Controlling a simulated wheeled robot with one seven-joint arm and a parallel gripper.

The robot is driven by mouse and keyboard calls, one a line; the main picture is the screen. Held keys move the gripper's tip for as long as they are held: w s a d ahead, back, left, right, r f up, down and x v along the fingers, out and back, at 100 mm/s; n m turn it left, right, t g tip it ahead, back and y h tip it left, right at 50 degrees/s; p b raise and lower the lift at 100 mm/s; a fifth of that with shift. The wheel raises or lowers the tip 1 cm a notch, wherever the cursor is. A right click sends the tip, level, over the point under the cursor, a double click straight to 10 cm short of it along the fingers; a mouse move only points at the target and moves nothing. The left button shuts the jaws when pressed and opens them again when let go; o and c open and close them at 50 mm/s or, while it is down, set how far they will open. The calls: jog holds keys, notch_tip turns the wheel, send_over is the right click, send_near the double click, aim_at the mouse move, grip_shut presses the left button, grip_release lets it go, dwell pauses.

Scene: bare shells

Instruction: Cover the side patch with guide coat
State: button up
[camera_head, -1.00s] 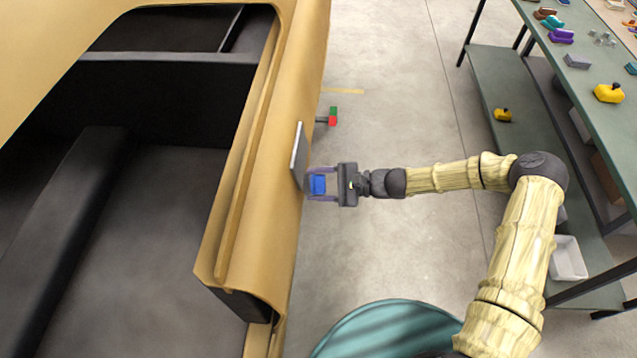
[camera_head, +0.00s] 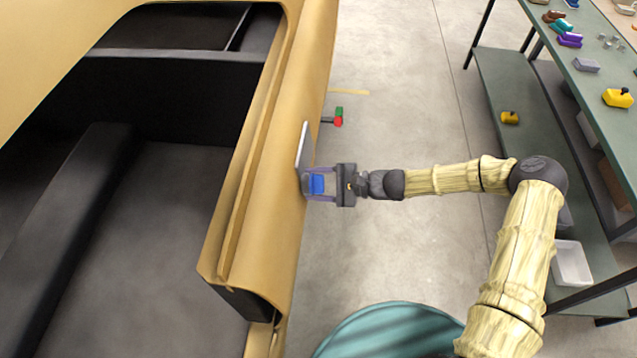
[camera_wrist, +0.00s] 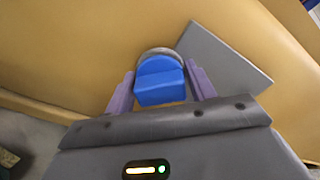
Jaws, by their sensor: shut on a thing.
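A yellow car body shell (camera_head: 270,170) fills the left of the head view. A flat grey patch (camera_head: 302,146) sits on its outer side; it also shows in the wrist view (camera_wrist: 225,62) as a grey panel. My gripper (camera_head: 318,184) is shut on a blue block-shaped applicator (camera_wrist: 160,80) with a round grey pad at its far end. The pad is at the shell's side, at the left edge of the patch in the wrist view. I cannot tell whether it presses on the surface. No dark coat shows on the visible part of the patch.
A green-topped workbench (camera_head: 590,90) with small tools and blocks stands at the right. Its lower shelf holds a yellow item (camera_head: 509,118) and a white tray (camera_head: 571,263). A red and green object (camera_head: 338,117) is beyond my gripper.

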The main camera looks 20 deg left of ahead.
aim_at(309, 154)
jog(key=shift+w+a+f+b, duration=0.1)
jog(key=shift+w+a+b, duration=0.1)
jog(key=shift+w+b, duration=0.35)
jog(key=shift+w+a+b, duration=0.2)
jog(key=shift+w, duration=0.9)
jog(key=shift+a, duration=0.1)
jog(key=shift+w+a+b, duration=0.3)
jog(key=shift+w+b, duration=0.25)
jog(key=shift+w, duration=0.25)
jog(key=shift+w+a+b, duration=0.25)
jog(key=shift+w+b, duration=0.3)
jog(key=shift+w, duration=0.2)
jog(key=shift+w+a+b, duration=0.25)
jog(key=shift+w+b, duration=0.35)
jog(key=shift+w, duration=0.15)
jog(key=shift+w+a+b, duration=0.3)
jog(key=shift+w+b, duration=0.15)
jog(key=shift+w, duration=0.35)
